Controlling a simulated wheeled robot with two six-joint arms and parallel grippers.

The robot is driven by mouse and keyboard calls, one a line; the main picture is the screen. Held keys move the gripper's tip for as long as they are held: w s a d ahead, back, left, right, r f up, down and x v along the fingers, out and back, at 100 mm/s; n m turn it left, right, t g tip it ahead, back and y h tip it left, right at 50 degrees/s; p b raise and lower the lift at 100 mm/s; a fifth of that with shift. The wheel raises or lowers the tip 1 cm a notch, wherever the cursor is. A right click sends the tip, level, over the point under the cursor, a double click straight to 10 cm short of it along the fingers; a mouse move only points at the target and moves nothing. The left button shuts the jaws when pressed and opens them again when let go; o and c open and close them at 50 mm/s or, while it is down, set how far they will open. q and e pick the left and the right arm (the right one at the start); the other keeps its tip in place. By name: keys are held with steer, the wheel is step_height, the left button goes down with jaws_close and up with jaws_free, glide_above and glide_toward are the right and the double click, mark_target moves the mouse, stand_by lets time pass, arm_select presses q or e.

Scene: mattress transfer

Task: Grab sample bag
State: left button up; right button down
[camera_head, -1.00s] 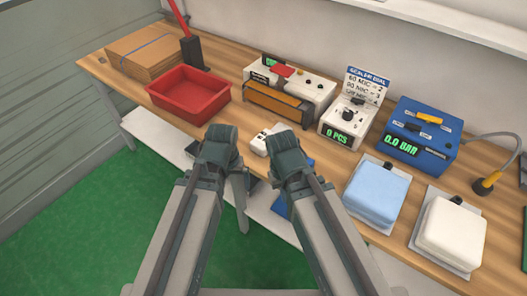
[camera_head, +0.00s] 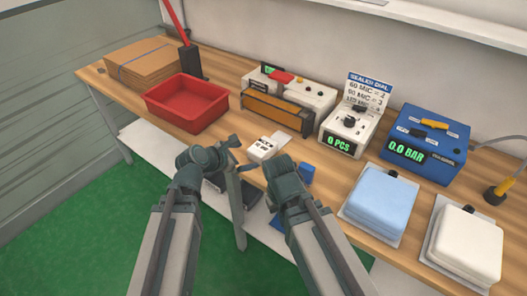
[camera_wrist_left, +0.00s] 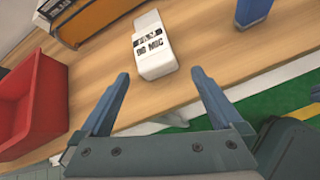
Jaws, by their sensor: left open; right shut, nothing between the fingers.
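The sample bag looks to be a small white pack (camera_head: 265,147) with a dark printed label, lying flat near the table's front edge. In the left wrist view the pack (camera_wrist_left: 154,45) lies beyond my fingertips, and its label seems to read "90 MIC". My left gripper (camera_head: 241,154) is open and empty, just left of the pack and apart from it; its two fingers (camera_wrist_left: 160,82) stand wide apart in the wrist view. My right gripper (camera_head: 284,165) is shut and empty at the front edge, right of the pack; its fingertips are hard to make out.
A red tray (camera_head: 187,123) stands left, a sealer (camera_head: 277,113) behind the pack, and a small blue block (camera_head: 306,174) beside my right gripper. A dial box (camera_head: 350,125), a blue gauge box (camera_head: 427,133) and blue and white mattress-like pads (camera_head: 376,200) (camera_head: 464,243) fill the right.

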arm_select(q)
step_height(320, 180, up, 2)
steer(key=w+n+t, duration=0.1)
steer(key=w+n, duration=0.1)
steer(key=n, duration=0.3)
steer(key=b, duration=0.4)
glide_toward(267, 142)
steer(key=shift+h, duration=0.3)
steer(key=x, duration=0.4)
steer(key=shift+a+f, duration=0.1)
steer(key=shift+a, duration=0.1)
steer(key=shift+w+d, duration=0.2)
steer(key=shift+w, duration=0.05)
steer(key=b+x, duration=0.2)
steer(key=x, duration=0.3)
steer(key=shift+w+d, duration=0.15)
steer(key=shift+w, duration=0.05)
steer(key=shift+s+r, duration=0.1)
steer(key=shift+r, duration=0.1)
steer(key=c, duration=1.2)
steer(key=shift+r, duration=0.1)
